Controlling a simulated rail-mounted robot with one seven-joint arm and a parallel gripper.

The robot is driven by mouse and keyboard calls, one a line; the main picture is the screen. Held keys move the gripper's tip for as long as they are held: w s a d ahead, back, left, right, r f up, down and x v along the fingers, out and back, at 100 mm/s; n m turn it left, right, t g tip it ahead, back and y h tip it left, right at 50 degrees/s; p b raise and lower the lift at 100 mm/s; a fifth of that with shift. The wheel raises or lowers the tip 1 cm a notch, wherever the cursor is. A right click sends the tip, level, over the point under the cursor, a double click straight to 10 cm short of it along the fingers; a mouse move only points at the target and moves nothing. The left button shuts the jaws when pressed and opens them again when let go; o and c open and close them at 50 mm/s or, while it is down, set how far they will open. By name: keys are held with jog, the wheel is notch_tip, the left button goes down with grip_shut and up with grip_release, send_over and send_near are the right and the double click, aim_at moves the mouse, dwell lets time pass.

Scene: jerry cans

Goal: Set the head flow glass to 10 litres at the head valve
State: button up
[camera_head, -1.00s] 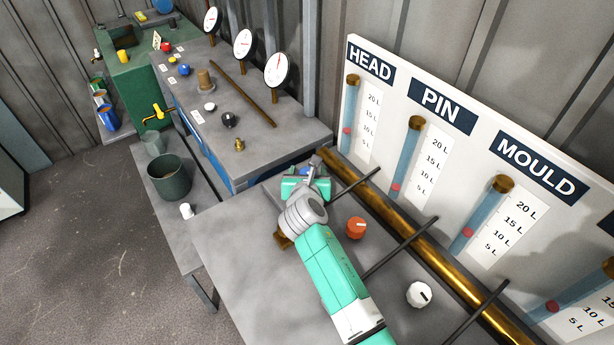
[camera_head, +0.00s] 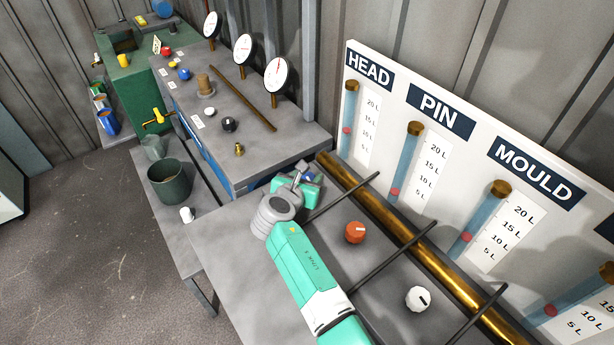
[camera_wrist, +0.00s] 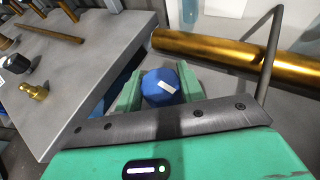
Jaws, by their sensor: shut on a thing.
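The head flow glass (camera_head: 348,118) is the leftmost tube on the white board, under the HEAD sign. Its red float (camera_head: 347,130) sits in the lower half of the tube, near the 10 L mark; the slanted view hides the exact reading. The head valve is a blue knob with a white stripe (camera_wrist: 162,87). It sits between the green jaws of my gripper (camera_wrist: 160,92) in the wrist view, and my gripper is shut on it. In the head view my gripper (camera_head: 300,187) is beside the left end of the brass pipe, and it largely hides the knob.
The brass pipe (camera_head: 400,232) runs behind the bench knobs, with thin dark rods crossing there. An orange knob (camera_head: 355,232) and a white knob (camera_head: 418,298) stand to the right. The grey bench with gauges (camera_head: 232,125) is at the left. Bench top between is clear.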

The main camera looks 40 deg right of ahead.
jog(key=o, duration=1)
jog(key=shift+c, duration=0.2)
jog(key=p+v, duration=0.3)
jog(key=v, duration=0.3)
jog(key=shift+s+a+r+p, duration=0.2)
jog(key=shift+a+r+p, duration=0.05)
jog(key=shift+p, duration=0.05)
jog(key=shift+s+a+r, duration=0.1)
jog(key=shift+s+a, duration=0.1)
jog(key=shift+a, duration=0.3)
